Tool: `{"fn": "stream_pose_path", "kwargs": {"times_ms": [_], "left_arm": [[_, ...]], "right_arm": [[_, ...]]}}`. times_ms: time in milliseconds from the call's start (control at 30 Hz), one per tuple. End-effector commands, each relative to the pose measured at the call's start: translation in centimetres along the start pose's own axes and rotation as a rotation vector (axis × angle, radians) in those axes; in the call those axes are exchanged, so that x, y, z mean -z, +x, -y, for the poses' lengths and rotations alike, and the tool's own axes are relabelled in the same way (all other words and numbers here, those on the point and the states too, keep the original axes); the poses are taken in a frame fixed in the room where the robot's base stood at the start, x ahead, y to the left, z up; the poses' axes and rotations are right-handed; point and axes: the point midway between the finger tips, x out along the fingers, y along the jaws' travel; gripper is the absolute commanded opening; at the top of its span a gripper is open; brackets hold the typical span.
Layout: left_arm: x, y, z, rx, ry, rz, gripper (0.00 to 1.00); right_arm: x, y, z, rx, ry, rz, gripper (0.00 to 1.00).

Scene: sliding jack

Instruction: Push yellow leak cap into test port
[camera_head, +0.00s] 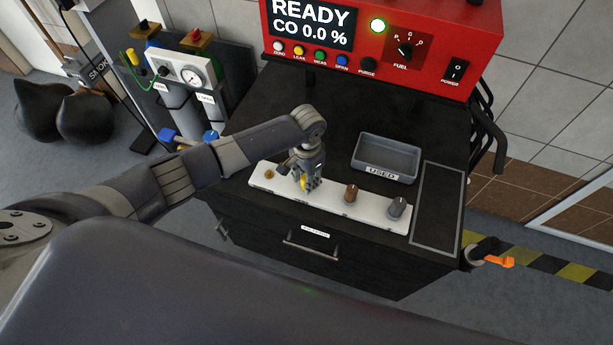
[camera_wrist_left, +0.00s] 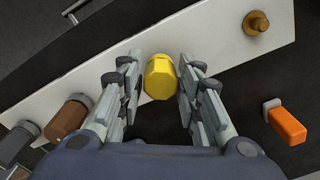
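The yellow leak cap (camera_wrist_left: 160,77) stands on the white strip (camera_head: 382,217) on the black cabinet. My left gripper (camera_head: 307,184) is over it, pointing down. In the left wrist view its fingertips (camera_wrist_left: 160,85) flank the cap, with narrow gaps seeming to show on both sides. In the head view the fingers mostly hide the cap. I cannot pick out the test port with certainty. My right gripper is not in view.
The strip also holds a brass piece (camera_head: 269,174), a brown cap (camera_head: 351,192) and a grey cap (camera_head: 397,207). A grey USED tray (camera_head: 404,149) stands behind. The red analyser (camera_head: 440,75) reads READY. A gauge unit (camera_head: 186,70) stands left. An orange piece (camera_wrist_left: 286,122) lies beside the strip.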

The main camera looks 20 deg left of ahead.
Motion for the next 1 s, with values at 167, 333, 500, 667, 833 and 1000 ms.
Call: {"fn": "stream_pose_path", "kwargs": {"times_ms": [167,333,500,667,833,1000], "left_arm": [[0.0,0.0,0.0,0.000,0.000,0.000,0.50],[0.0,-0.1,0.0,0.000,0.000,0.000,0.50],[0.1,-1.2,0.1,0.000,-0.001,-0.002,0.50],[0.2,-4.1,0.0,0.000,0.002,-0.005,0.50],[0.2,-7.8,0.1,0.000,0.001,-0.005,0.50],[0.1,-10.6,0.0,0.000,0.000,-0.002,0.50]], "right_arm": [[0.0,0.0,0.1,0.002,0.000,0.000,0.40],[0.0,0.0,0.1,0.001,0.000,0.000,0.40],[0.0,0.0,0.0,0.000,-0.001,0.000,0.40],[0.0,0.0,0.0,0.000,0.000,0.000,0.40],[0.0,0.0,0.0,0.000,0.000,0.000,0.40],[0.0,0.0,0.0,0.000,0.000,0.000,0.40]]}}
